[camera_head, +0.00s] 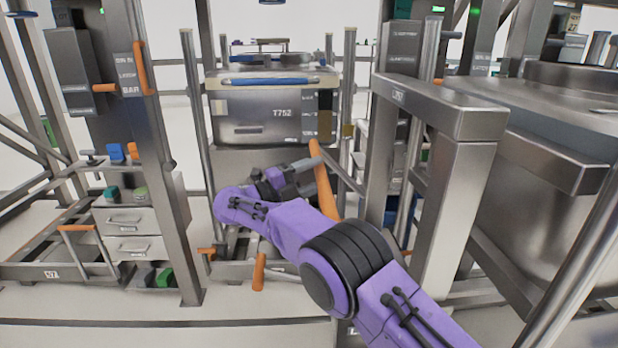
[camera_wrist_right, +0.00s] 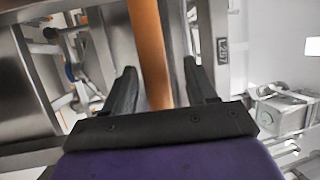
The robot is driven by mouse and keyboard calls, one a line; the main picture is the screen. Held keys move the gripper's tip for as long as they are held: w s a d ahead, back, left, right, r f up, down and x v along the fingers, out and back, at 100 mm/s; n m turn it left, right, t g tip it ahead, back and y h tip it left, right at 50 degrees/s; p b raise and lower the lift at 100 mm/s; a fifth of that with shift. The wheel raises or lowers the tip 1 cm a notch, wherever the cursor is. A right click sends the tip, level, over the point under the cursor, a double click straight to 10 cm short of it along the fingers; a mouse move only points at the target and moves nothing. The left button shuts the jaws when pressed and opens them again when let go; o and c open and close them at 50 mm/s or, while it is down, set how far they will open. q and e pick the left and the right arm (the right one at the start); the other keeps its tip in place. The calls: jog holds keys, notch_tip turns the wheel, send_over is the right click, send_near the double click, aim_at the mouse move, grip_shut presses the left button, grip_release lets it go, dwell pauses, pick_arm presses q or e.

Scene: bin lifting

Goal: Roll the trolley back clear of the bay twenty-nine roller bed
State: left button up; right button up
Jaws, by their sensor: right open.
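An orange upright handle (camera_head: 323,180) stands in the middle of the head view, in front of a steel bin marked T752 (camera_head: 245,128). My right gripper (camera_head: 306,176) is at this handle. In the right wrist view the orange bar (camera_wrist_right: 149,45) runs between the two spread fingers of the right gripper (camera_wrist_right: 160,78), which are not closed on it. A low steel frame (camera_head: 230,268), seemingly the trolley's, shows partly below the bin. My right arm hides much of the lower middle. I cannot tell where the roller bed begins. My left gripper is not in view.
Steel posts (camera_head: 193,95) flank the bin. A heavy steel frame (camera_head: 440,105) and a large bin (camera_head: 540,205) stand close on the right. A drawer unit (camera_head: 130,225) is on the left. Pale floor (camera_head: 255,310) shows low in front.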

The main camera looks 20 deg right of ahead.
jog(key=a+f, duration=0.1)
jog(key=a, duration=0.8)
jog(key=shift+s+a+f+b, duration=0.2)
jog(key=shift+s+f+b, duration=0.1)
jog(key=shift+s+b, duration=0.1)
